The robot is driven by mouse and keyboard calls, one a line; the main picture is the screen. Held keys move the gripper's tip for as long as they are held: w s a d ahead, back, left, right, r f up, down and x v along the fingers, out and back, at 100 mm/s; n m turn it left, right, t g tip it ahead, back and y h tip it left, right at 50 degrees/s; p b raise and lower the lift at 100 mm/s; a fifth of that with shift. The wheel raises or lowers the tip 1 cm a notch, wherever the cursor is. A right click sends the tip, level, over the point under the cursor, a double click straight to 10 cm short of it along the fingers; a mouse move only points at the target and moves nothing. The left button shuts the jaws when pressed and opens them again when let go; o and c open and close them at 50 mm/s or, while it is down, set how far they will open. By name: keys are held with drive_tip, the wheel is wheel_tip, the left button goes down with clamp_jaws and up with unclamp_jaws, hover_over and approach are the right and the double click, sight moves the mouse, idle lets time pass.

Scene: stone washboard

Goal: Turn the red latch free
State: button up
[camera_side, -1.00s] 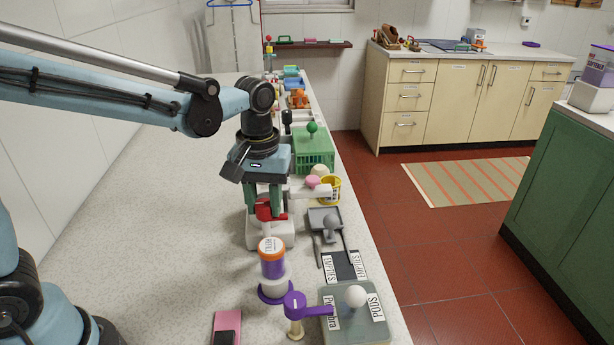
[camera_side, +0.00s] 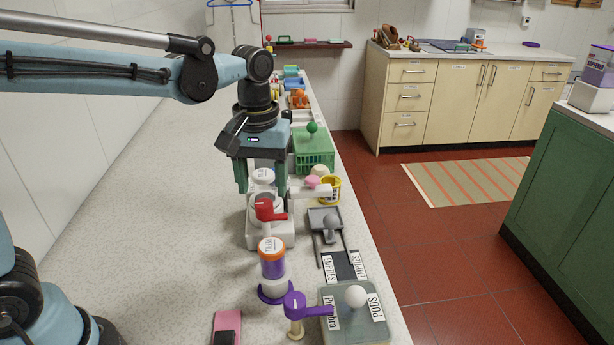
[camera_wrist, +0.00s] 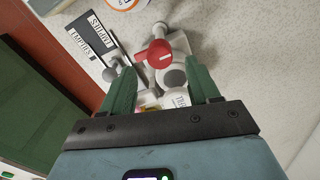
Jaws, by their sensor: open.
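The red latch (camera_side: 268,210) sits on top of a white device (camera_side: 257,232) standing on the counter; its arm points right in the side view. In the wrist view the red latch (camera_wrist: 158,54) lies beyond my fingertips, with a white mark on its face. My gripper (camera_side: 262,190) is open, its green fingers wide apart and empty, above and behind the latch. In the wrist view my gripper (camera_wrist: 162,78) has its two green fingers either side of the white device's grey and white round parts. No contact with the latch shows.
An orange and purple jar (camera_side: 272,262) stands in front of the white device. A purple lever (camera_side: 295,303) and a grey-green box (camera_side: 358,318) are nearer. A grey scoop-like tray (camera_side: 325,222), yellow tub (camera_side: 330,190) and green basket (camera_side: 315,160) line the right edge. Left of the device the counter is clear.

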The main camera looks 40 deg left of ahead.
wheel_tip(320, 180, up, 8)
drive_tip(key=shift+f, duration=0.2)
idle(0.4)
drive_tip(key=m+t, duration=0.6)
approach(264, 202)
drive_tip(key=s+a+f, duration=0.3)
drive_tip(key=a+f, duration=0.1)
drive_tip(key=a, duration=0.1)
drive_tip(key=shift+d+f+t, duration=0.1)
drive_tip(key=shift+f+t, duration=0.5)
drive_tip(key=shift+f, duration=0.2)
